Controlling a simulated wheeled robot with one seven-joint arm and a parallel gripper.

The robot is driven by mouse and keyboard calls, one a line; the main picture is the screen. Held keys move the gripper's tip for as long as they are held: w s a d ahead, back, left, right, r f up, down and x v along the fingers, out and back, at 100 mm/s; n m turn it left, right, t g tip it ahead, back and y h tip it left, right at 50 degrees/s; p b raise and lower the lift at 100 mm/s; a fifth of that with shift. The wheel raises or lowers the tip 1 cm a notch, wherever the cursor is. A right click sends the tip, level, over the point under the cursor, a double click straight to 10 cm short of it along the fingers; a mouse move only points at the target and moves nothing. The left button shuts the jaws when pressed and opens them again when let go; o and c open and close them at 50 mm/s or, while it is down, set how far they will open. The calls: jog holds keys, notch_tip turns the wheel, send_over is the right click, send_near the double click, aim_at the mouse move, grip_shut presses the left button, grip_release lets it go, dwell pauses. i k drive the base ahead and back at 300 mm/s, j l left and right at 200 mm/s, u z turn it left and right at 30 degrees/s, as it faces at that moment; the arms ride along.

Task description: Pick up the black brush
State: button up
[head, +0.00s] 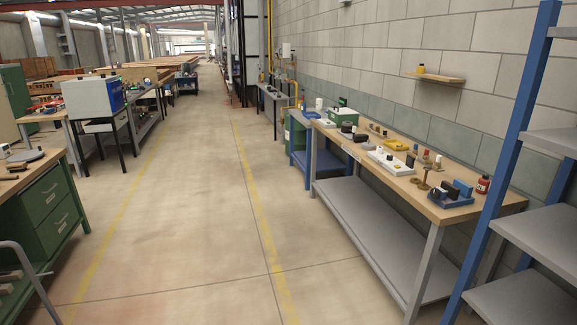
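I cannot make out a black brush for certain at this size. Several small dark items stand on the long wooden workbench (400,187) at the right. Among them are a dark item (347,128) near the bench's far end and dark blocks in a blue tray (452,201) at its near end. Small dark and brown items (14,169) also lie on the left bench. My gripper is not in view.
A blue-framed shelf rack (518,130) stands at the near right. A green drawer cabinet (52,203) and a grey bent tube (33,275) are at the near left. The concrete aisle (195,200) between yellow lines is clear. A small wall shelf (436,78) hangs above the right bench.

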aim_at(362, 138)
jog(key=i+l+z, duration=0.15)
jog(key=i, duration=0.5)
jog(key=i+z, duration=0.2)
jog(key=i, duration=0.45)
jog(key=i+j+z, duration=0.15)
jog(key=i, duration=0.5)
jog(key=i+j+z, duration=0.15)
jog(key=i, duration=0.5)
jog(key=i+j+z, duration=0.1)
jog(key=i+j, duration=0.2)
jog(key=i, duration=0.2)
jog(key=i+j+z, duration=0.15)
jog(key=i+j, duration=0.25)
jog(key=i+j+z, duration=0.1)
jog(key=i+j, duration=0.3)
jog(key=i, duration=0.15)
jog(key=i+j+z, duration=0.15)
jog(key=i+j, duration=0.3)
jog(key=i+j+z, duration=0.1)
jog(key=i+j, duration=0.3)
jog(key=i+j+z, duration=0.15)
jog(key=i+j, duration=0.25)
jog(key=j, duration=0.25)
jog(key=i+j+z, duration=0.1)
jog(key=i+j, duration=0.25)
jog(key=j, duration=0.25)
jog(key=i+j+z, duration=0.15)
jog(key=i+j, duration=0.2)
jog(key=j, duration=0.25)
